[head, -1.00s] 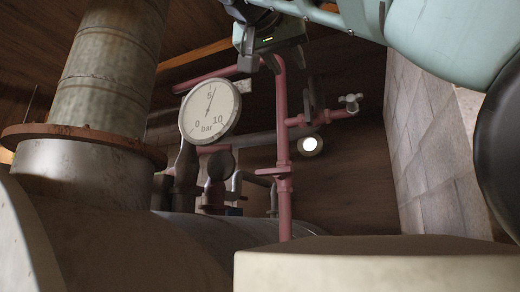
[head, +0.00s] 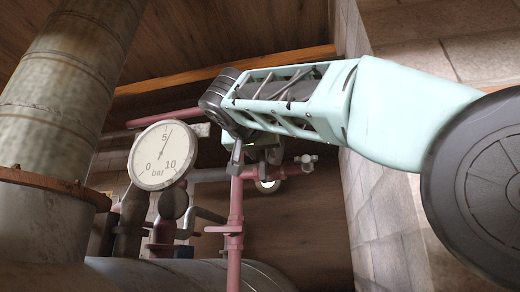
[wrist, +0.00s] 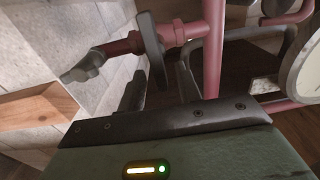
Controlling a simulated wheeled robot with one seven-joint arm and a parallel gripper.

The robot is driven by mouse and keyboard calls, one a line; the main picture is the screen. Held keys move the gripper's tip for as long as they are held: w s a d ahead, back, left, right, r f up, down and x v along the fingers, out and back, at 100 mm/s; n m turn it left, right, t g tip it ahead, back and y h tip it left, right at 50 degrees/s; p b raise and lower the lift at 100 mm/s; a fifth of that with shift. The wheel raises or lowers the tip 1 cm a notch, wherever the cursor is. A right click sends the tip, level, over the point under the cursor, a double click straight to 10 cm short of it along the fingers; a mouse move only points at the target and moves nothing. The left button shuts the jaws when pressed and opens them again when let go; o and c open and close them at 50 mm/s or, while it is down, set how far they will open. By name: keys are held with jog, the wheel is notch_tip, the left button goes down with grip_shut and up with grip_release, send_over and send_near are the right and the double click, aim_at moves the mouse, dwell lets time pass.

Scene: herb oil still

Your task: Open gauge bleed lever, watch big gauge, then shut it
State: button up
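The big round white gauge (head: 160,155), marked 0, 5, 10 and bar, stands at left centre in the head view. Its needle points up and slightly right, close to 5. Its rim also shows at the right edge of the wrist view (wrist: 306,72). My gripper (head: 256,158) is in front of the top of the red upright pipe, right of the gauge.
The red upright pipe (head: 235,220) stands close to my gripper. A stone wall (head: 375,220) closes the right side. A wide metal flue (head: 70,75) rises at left.

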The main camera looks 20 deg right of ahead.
grip_shut()
jog(key=shift+n, duration=0.3)
jog(key=shift+w+a+f+n+b, duration=0.25)
jog(key=shift+n+b, duration=0.4)
jog(key=shift+n, duration=2.05)
jog(key=shift+w+a+f+n+b, duration=0.15)
jog(key=shift+a+f+n+b, duration=0.4)
jog(key=shift+n, duration=2.15)
jog(key=shift+w+a+f+n+b, duration=0.2)
jog(key=shift+n+b, duration=0.55)
jog(key=shift+n, duration=1.95)
